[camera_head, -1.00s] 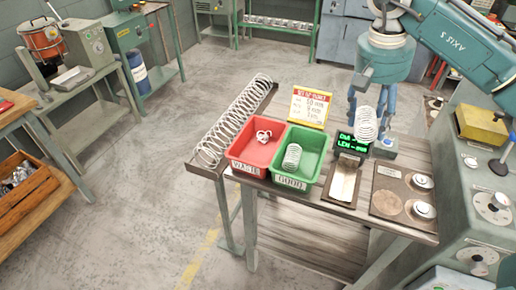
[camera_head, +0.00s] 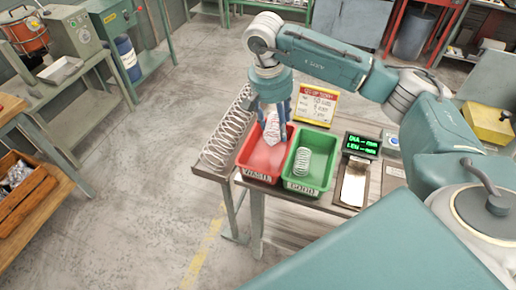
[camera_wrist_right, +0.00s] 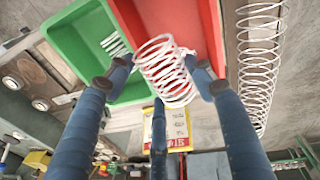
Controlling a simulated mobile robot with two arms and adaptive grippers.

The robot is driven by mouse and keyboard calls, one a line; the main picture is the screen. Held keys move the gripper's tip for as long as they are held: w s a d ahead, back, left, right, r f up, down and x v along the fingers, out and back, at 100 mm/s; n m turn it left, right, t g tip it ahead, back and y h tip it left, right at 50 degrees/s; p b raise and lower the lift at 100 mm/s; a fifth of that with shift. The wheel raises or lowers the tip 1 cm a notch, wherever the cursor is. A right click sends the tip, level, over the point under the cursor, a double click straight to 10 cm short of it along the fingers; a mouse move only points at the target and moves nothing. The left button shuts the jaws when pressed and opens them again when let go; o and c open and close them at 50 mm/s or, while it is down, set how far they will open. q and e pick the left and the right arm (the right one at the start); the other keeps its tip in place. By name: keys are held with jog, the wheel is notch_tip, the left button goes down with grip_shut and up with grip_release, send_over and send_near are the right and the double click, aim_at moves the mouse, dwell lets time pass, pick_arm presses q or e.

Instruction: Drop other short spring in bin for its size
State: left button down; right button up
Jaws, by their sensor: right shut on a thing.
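My right gripper (camera_head: 275,106) is shut on a short white wire spring (camera_head: 272,130) and holds it over the red bin (camera_head: 245,163), labelled WASTE. In the right wrist view the spring (camera_wrist_right: 167,70) sits between the blue fingers, in front of the red bin (camera_wrist_right: 178,15). The green bin (camera_head: 328,155), labelled GOOD, stands directly right of the red one and has another short spring (camera_head: 302,161) inside. The held spring and fingers hide much of the red bin's inside. My left gripper is not in view.
A long coil spring (camera_head: 228,135) lies along the bench's left side. A yellow sign (camera_head: 316,105) stands behind the bins. A green-lit display (camera_head: 361,146) and a metal tray (camera_head: 353,187) are to the right. Open floor lies left of the bench.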

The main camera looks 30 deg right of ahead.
jog(key=shift+f+b, duration=1.4)
jog(key=shift+f, duration=1.4)
jog(key=shift+s, duration=0.1)
jog(key=o, duration=1.3)
jog(key=shift+o, duration=0.2)
jog(key=r, duration=0.4)
jog(key=a+r, duration=0.1)
jog(key=r, duration=0.3)
jog(key=a+r, duration=0.1)
jog(key=r, duration=0.3)
